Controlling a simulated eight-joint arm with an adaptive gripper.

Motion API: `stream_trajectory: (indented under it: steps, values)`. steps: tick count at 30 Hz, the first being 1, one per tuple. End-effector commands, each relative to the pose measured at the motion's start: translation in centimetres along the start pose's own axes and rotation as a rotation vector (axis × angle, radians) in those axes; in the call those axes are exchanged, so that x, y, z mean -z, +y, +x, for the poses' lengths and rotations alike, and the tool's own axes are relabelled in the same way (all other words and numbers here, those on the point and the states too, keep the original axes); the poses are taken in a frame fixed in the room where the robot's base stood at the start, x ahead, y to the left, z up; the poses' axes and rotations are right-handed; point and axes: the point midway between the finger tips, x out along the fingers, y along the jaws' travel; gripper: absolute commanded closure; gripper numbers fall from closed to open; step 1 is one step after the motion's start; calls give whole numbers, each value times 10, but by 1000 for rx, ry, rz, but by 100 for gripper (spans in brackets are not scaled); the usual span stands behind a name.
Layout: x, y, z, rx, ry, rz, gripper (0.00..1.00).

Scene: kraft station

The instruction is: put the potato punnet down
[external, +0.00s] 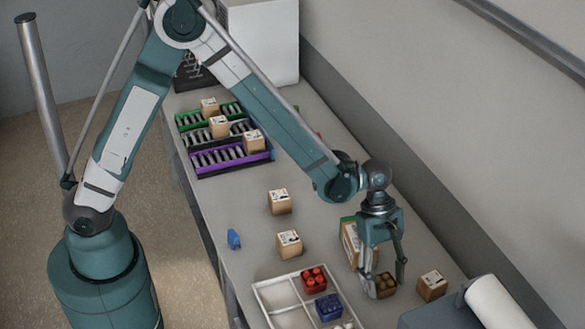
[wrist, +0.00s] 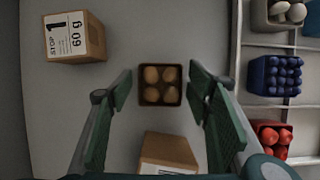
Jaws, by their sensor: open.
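The potato punnet (wrist: 160,85) is a small dark brown square tray holding several tan potatoes. It stands upright on the bare grey table, outside the divided tray, and also shows in the external view (external: 386,284). My gripper (external: 387,288) is open and points down over it. In the wrist view, the gripper's two fingers (wrist: 160,78) are spread left and right of the punnet, with a visible gap on each side. The fingers partly cover the punnet in the external view.
A white divided tray (external: 272,283) holds red (external: 314,279), blue (external: 329,306) and pale punnets. Kraft boxes stand close by: one labelled "STOP 1 60 g" (wrist: 75,37), another (wrist: 168,150) beside the gripper. Coloured racks (external: 224,139) and a small blue object (external: 234,239) lie farther off.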

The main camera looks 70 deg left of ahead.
Motion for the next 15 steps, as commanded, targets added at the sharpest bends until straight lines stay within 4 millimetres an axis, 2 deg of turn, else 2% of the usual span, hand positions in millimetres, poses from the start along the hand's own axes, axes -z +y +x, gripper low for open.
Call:
stream_trajectory:
  steps: [15]
  values:
    - [0,0,-60,0,0,-1,50]
